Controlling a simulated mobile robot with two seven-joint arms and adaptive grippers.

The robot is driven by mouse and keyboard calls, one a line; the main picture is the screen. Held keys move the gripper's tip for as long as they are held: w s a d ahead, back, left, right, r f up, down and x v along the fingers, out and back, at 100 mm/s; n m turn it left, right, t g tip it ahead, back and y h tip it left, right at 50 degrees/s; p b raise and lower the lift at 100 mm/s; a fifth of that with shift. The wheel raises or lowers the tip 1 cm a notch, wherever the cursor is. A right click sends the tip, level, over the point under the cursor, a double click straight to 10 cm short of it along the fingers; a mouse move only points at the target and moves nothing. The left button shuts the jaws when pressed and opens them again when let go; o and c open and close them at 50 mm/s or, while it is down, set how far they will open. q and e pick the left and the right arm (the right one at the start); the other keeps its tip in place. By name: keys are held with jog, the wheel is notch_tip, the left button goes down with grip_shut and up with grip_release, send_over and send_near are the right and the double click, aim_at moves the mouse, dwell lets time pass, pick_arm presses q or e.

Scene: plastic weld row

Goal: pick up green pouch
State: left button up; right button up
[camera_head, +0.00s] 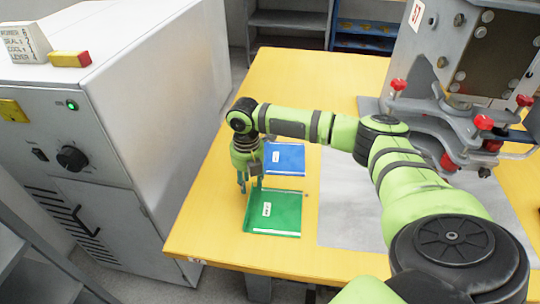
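The green pouch (285,219) lies flat on the yellow table (290,82), with a white label on it and a pale strip along its front edge. My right gripper (250,185) points down over the pouch's back left corner. Its two fingers are apart with nothing visible between them. I cannot tell whether the fingertips touch the pouch. A blue pouch (288,158) lies just behind the green one, partly hidden by my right arm and gripper. My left gripper is not in view.
A grey machine with red knobs (484,122) stands at the right of the table, and a grey sheet (345,215) lies right of the pouches. A white cabinet (120,120) stands left of the table. The table's back left part is clear.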

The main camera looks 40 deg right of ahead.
notch_tip(320, 180, down, 2)
jog(key=shift+f, duration=0.1)
grip_shut()
